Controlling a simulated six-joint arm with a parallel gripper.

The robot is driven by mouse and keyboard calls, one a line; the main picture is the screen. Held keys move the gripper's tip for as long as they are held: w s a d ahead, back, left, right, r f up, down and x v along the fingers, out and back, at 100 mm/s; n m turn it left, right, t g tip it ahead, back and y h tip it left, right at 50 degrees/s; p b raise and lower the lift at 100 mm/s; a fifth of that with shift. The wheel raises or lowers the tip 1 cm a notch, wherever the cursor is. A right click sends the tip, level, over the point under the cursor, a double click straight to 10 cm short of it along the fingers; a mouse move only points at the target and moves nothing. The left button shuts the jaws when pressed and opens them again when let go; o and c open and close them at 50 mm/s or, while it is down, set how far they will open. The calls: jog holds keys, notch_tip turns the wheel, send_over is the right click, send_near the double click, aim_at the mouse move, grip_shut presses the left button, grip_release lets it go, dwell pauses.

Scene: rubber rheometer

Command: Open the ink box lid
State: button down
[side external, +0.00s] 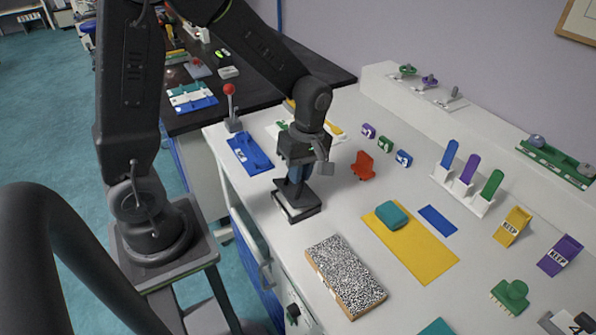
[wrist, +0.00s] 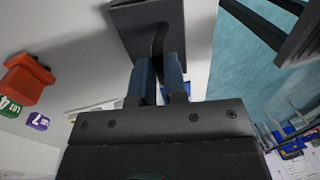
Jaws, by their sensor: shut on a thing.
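The ink box (side external: 300,212) is a low, flat, dark box on the white bench in the side view, below my gripper. Its dark lid (side external: 291,203) lies at its top; I cannot tell whether there is a gap between the two. My gripper (side external: 297,181) points down from above and is shut on the lid's dark handle. In the wrist view, the two blue-grey fingers (wrist: 158,78) close around this dark curved handle (wrist: 158,45), and the flat dark lid (wrist: 132,22) shows beyond them. The fingers partly hide the handle, and the box's inside is not visible.
A speckled notebook (side external: 345,276) lies in front, right of the ink box. A yellow mat (side external: 425,250) with a teal block (side external: 392,215) is to the right. A red clip (side external: 363,167) stands behind. A blue plate (side external: 249,153) and red-knobbed lever (side external: 231,105) are at left.

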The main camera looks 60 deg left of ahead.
jog(key=w+g, duration=0.2)
jog(key=shift+w+r+g, duration=0.15)
jog(key=shift+r+g, duration=0.1)
jog(key=shift+g, duration=0.15)
jog(key=shift+w+f+g, duration=0.35)
jog(key=shift+w+g, duration=0.15)
jog(key=shift+w, duration=0.55)
jog(key=shift+w+f+g, duration=0.35)
jog(key=shift+w+g, duration=0.15)
jog(key=shift+w, duration=0.6)
jog(key=shift+w+f+g, duration=0.35)
jog(key=shift+w+g, duration=0.15)
jog(key=shift+w, duration=0.55)
jog(key=c, duration=1.2)
grip_release()
jog(key=shift+o, duration=0.2)
jog(key=shift+w, duration=0.15)
